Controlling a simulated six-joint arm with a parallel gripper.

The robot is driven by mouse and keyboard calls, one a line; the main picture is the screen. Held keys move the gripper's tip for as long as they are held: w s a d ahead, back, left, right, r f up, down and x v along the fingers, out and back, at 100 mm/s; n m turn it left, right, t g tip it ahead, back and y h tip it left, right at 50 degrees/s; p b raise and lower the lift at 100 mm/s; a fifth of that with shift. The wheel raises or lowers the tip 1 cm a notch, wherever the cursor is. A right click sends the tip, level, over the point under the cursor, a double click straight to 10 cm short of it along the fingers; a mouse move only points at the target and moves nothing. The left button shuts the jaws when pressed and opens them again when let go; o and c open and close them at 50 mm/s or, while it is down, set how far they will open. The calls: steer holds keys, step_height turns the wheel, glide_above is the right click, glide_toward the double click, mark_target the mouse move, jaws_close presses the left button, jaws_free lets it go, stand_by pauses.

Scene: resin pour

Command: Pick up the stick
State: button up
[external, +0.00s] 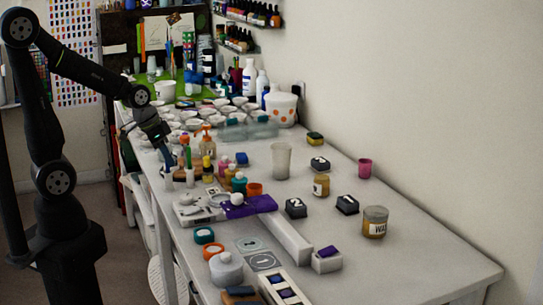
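My gripper (163,148) is at the left edge of the long white table, pointing down over a crowded group of small bottles and upright pieces. Its fingers are dark and small here, so I cannot tell whether they are open or shut. A slim bluish upright piece (170,161) shows just below the fingertips; I cannot tell whether it is the stick or part of my gripper. No stick can be made out for certain among the bottles. Whether anything is held is not clear.
Bottles (209,168) crowd the area beside my gripper. Many white cups (192,124) stand behind. A tall pale cup (281,161), numbered dark blocks (296,208) and a labelled wax jar (375,222) stand to the right. The table's front right (420,270) is clear.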

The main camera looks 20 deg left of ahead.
steer(key=shift+x, duration=0.85)
jaws_close()
